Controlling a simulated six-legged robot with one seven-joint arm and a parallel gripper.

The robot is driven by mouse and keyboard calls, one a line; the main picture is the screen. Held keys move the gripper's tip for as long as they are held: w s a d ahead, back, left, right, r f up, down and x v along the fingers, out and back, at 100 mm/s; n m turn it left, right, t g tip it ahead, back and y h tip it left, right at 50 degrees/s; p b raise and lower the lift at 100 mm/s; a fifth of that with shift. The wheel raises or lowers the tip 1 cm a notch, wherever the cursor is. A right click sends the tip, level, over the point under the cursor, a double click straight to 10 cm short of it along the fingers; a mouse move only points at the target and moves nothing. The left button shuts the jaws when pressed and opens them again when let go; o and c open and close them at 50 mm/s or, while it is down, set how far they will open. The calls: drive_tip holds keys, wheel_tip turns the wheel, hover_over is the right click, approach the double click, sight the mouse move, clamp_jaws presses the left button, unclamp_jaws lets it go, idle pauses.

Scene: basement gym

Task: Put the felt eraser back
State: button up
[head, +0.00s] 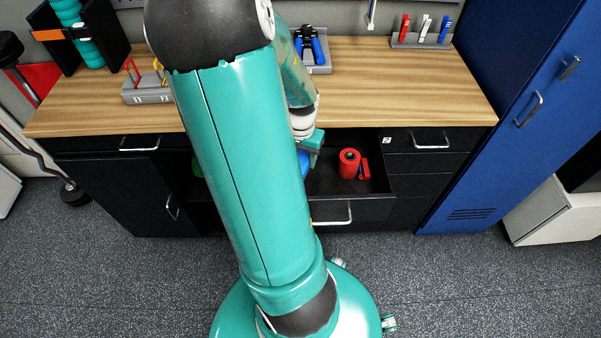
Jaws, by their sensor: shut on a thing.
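A red roll (348,163) and a small red piece (365,168) stand in the drawer to the right of my gripper. A green thing (197,165) shows at the drawer's left.
On the wooden worktop (400,85) stand a numbered holder (146,96) with red and yellow loops, a grey tray (321,66) with blue-handled pliers, and a rack (420,41) of red, white and blue pieces. A blue locker (500,130) stands right.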

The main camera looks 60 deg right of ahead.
sight(300, 156)
wheel_tip(300, 156, down, 8)
drive_tip(key=shift+r, duration=0.15)
idle(0.4)
drive_tip(key=o, duration=1.1)
wheel_tip(300, 156, up, 12)
drive_tip(key=shift+a+r, duration=0.1)
